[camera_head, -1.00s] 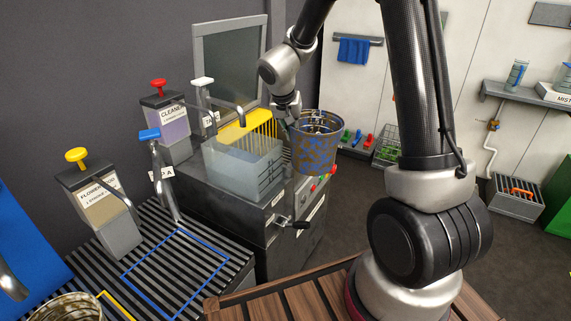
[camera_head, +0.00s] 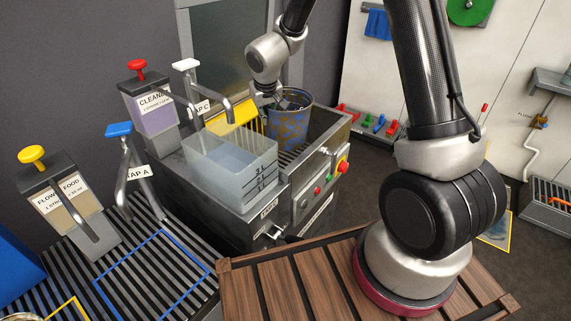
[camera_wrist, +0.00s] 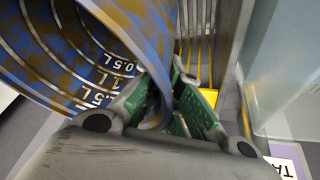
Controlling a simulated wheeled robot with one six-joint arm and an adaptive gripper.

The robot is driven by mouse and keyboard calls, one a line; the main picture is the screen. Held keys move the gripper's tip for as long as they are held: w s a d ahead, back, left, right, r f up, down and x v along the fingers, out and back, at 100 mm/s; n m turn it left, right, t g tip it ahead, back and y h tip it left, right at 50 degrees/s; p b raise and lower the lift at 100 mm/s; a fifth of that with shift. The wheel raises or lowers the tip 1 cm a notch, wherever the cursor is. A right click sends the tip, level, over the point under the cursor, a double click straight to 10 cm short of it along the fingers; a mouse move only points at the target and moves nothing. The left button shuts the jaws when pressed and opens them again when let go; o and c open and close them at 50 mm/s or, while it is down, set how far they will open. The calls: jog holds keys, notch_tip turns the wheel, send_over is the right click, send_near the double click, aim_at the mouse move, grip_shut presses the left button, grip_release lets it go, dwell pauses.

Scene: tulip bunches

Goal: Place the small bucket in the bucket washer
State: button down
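The small bucket (camera_head: 288,128), blue with brown-yellow stains, stands upright within the slatted basin of the bucket washer (camera_head: 325,140), the grey metal unit with coloured buttons on its front. I cannot tell whether its base touches the slats. My gripper (camera_head: 272,100) is at the bucket's left rim, partly hidden by my wrist. In the wrist view my gripper (camera_wrist: 178,95) has its green-padded fingers closed on the rim of the bucket (camera_wrist: 75,45). Volume marks show on the bucket's inner wall.
A clear tank (camera_head: 230,165) stands just left of the basin, with a yellow grate (camera_head: 232,118) behind it. Taps and dispensers, including a cleaner dispenser (camera_head: 150,105), stand further left. A wooden slatted deck (camera_head: 300,285) lies in front.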

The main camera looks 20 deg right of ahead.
notch_tip(320, 180, down, 11)
jog(key=a+n, duration=0.1)
jog(key=shift+a, duration=0.3)
jog(key=shift+s+f, duration=0.1)
jog(key=shift+f, duration=0.1)
jog(key=shift+f, duration=0.5)
jog(key=c, duration=1.6)
grip_release()
jog(key=shift+c, duration=0.2)
